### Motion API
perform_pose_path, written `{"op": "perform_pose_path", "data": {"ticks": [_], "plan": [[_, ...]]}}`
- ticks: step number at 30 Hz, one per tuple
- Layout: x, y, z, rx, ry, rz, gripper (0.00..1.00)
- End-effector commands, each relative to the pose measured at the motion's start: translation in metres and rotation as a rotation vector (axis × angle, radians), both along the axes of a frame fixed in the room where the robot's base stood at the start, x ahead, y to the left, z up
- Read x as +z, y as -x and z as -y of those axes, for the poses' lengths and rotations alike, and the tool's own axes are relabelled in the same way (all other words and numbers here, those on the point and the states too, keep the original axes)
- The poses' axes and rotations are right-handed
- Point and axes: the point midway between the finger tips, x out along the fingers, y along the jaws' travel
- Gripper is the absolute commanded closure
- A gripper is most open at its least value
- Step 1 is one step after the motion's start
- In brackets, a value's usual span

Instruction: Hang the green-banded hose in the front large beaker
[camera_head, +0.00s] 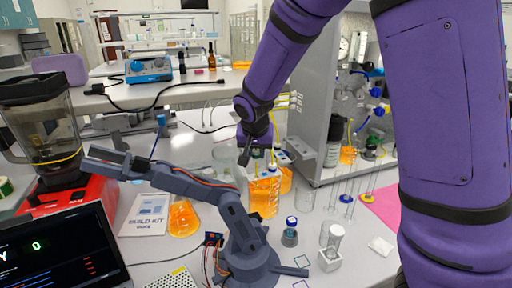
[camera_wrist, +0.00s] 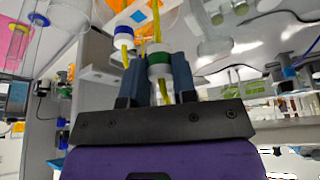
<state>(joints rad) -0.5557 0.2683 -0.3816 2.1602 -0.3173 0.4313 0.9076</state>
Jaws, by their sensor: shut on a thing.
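My gripper (camera_head: 257,152) is above the orange-filled beakers in the middle of the bench. In the wrist view my gripper (camera_wrist: 162,85) is shut on the green-banded hose (camera_wrist: 159,64), a yellow tube with a white and green collar between the fingers. A blue-banded hose (camera_wrist: 123,32) is beside it, outside the fingers. The front large beaker (camera_head: 263,200) holds orange liquid. The hose's lower end is hard to make out at the beaker, so I cannot tell whether it is inside.
An empty clear beaker (camera_head: 305,197) stands right of the orange one. A small grey robot arm (camera_head: 240,225) is in front, reaching left. An orange flask (camera_head: 183,218), a blue-capped bottle (camera_head: 290,232) and a grey rig panel (camera_head: 315,105) are nearby.

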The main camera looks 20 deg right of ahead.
Motion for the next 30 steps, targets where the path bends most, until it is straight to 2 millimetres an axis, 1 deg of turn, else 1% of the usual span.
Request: {"op": "perform_pose_path", "data": {"ticks": [30], "plan": [[-0.044, 0.0, 0.0, -0.001, 0.001, -0.002, 0.99]]}}
